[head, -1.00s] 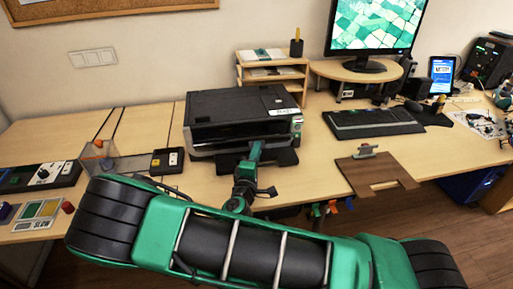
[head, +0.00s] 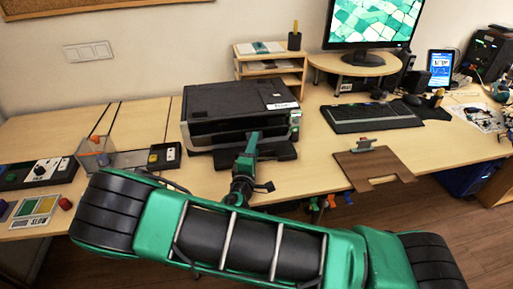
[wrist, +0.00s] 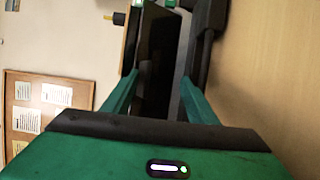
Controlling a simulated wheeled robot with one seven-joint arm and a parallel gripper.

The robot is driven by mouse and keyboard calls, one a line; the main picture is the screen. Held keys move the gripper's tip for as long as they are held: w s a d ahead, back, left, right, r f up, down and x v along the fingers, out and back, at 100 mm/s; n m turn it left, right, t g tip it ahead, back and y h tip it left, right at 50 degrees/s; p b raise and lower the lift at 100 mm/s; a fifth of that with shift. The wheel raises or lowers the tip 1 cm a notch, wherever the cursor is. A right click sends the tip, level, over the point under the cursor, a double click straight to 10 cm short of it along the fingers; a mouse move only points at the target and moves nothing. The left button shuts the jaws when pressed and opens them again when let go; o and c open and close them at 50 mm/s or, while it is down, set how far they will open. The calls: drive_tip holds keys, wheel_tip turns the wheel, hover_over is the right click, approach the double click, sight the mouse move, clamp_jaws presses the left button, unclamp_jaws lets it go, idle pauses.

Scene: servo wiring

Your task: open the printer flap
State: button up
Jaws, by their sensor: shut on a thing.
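The black printer (head: 230,102) stands on the desk with its lid down and a dark tray (head: 281,151) sticking out low at its front. My green gripper (head: 253,142) is at the middle of the printer's front, above the tray. In the wrist view, my gripper's green fingers (wrist: 158,95) stand on either side of a dark panel (wrist: 157,50) of the printer. The gripper is shut on the flap, whose gripped edge is mostly hidden. I cannot tell how far the flap is tilted.
A keyboard (head: 371,117) and a wooden shelf (head: 270,64) stand behind and to the right. Desk between printer and clipboard is clear.

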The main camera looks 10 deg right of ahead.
sight(252, 131)
drive_tip(key=shift+a+f+y, duration=0.15)
drive_tip(key=shift+f+y, duration=0.15)
drive_tip(key=shift+f, duration=0.05)
drive_tip(key=shift+w+r, duration=0.35)
drive_tip(key=shift+w, duration=0.05)
drive_tip(key=w+r, duration=0.1)
drive_tip(key=r, duration=0.1)
drive_tip(key=w+r, duration=0.1)
drive_tip(key=r, duration=0.1)
drive_tip(key=shift+w, duration=0.35)
drive_tip(key=shift+c, duration=1.2)
drive_tip(key=v, duration=1)
drive_tip(key=s+d+m+g+h, duration=0.2)
drive_tip(key=d+m+g+h, duration=0.45)
drive_tip(key=d, duration=1.05)
drive_tip(key=s+d+m+g+y, duration=0.5)
drive_tip(key=s+d+m+g, duration=0.3)
drive_tip(key=d, duration=0.4)
drive_tip(key=shift+s+g, duration=0.75)
drive_tip(key=shift+g, duration=0.3)
